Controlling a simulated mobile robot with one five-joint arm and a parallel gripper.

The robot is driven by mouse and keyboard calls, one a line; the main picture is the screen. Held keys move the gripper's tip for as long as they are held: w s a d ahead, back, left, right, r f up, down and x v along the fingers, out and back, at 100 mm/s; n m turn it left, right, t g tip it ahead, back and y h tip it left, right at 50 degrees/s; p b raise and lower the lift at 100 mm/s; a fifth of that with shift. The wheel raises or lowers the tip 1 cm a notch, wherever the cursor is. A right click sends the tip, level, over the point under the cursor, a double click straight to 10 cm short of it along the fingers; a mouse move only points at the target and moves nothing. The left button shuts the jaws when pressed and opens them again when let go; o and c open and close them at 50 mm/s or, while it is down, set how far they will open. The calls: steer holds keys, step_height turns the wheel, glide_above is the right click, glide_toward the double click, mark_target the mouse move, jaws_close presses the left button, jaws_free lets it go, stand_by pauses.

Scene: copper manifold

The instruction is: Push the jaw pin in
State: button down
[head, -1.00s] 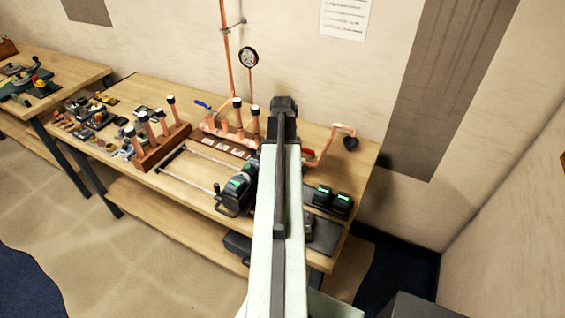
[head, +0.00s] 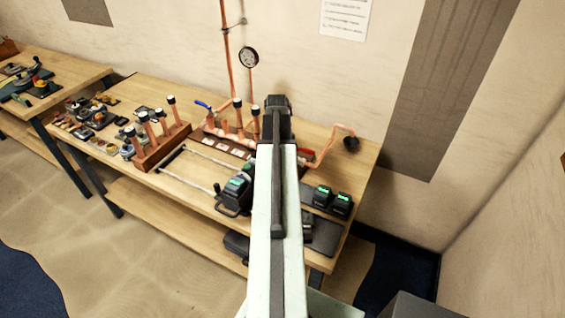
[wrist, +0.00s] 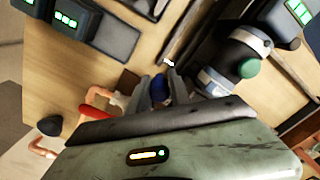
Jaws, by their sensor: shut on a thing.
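A small blue piece (wrist: 160,89) is between my gripper's fingertips (wrist: 161,84) in the wrist view. My gripper is shut on it; I cannot tell whether it is the jaw pin. The black pressing tool (head: 237,188) lies on the bench, left of my arm in the head view. In the wrist view it is at the upper right, with a round green cap (wrist: 248,68) on a grey-and-black barrel close to the fingers. The pin hole and the tool's jaw are not clearly visible. My arm hides my gripper in the head view.
Two chargers (head: 332,199) with green displays stand at the bench's right. A copper manifold (head: 238,128) with upright stubs and a gauge (head: 248,57) stands at the back. A wooden rack (head: 162,147) holds copper pieces. A red piece (wrist: 98,110) lies near the fingers.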

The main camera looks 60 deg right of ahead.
steer(key=shift+w, duration=0.4)
steer(key=c, duration=1.3)
jaws_free()
steer(key=shift+o, duration=0.2)
step_height(320, 180, up, 8)
steer(key=p, duration=0.8)
steer(key=shift+s, duration=0.1)
steer(key=shift+f, duration=0.1)
